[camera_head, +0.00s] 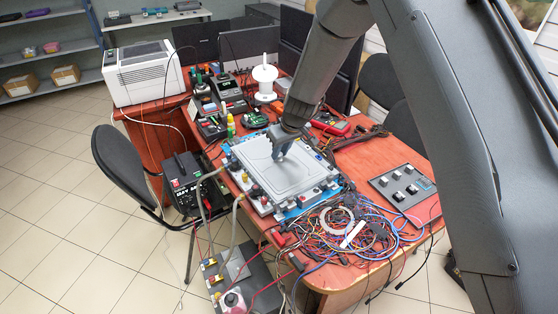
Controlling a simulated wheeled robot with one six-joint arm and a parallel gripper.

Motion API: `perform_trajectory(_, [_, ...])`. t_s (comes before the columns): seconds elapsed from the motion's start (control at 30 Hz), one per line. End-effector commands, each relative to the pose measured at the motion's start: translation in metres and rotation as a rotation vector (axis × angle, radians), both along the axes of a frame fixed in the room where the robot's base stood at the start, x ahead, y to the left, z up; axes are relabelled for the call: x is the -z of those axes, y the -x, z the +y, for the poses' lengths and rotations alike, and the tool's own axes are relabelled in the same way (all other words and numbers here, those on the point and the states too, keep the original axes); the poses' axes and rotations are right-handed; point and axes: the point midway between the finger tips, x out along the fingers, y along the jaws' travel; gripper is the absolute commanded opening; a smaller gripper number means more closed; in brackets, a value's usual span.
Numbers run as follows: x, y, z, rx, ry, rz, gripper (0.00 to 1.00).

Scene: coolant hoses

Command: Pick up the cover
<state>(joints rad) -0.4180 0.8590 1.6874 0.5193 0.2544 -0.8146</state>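The cover (291,181) is a light grey, flat panel with a raised rounded outline. It lies on top of the unit on the blue mat (292,214) on the red-brown table. My gripper (278,156) points down at the cover's far part, near its back edge. The fingertips are small and dark here, and I cannot tell whether they touch the cover or are open or shut.
Tangled wires (345,232) lie right of the mat, beside a dark switch panel (402,186). A white spool (265,82) and small devices stand behind. A black chair (120,160) is at the left.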

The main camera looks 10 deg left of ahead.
Motion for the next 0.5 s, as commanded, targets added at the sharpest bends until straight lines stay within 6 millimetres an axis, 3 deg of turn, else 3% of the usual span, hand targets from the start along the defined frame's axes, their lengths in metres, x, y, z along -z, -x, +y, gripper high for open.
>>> perform_trajectory(0.33, [-0.002, 0.000, 0.000, 0.000, -0.001, -0.001, 0.00])
perform_trajectory(0.5, [-0.013, -0.001, 0.001, -0.001, -0.002, -0.002, 0.00])
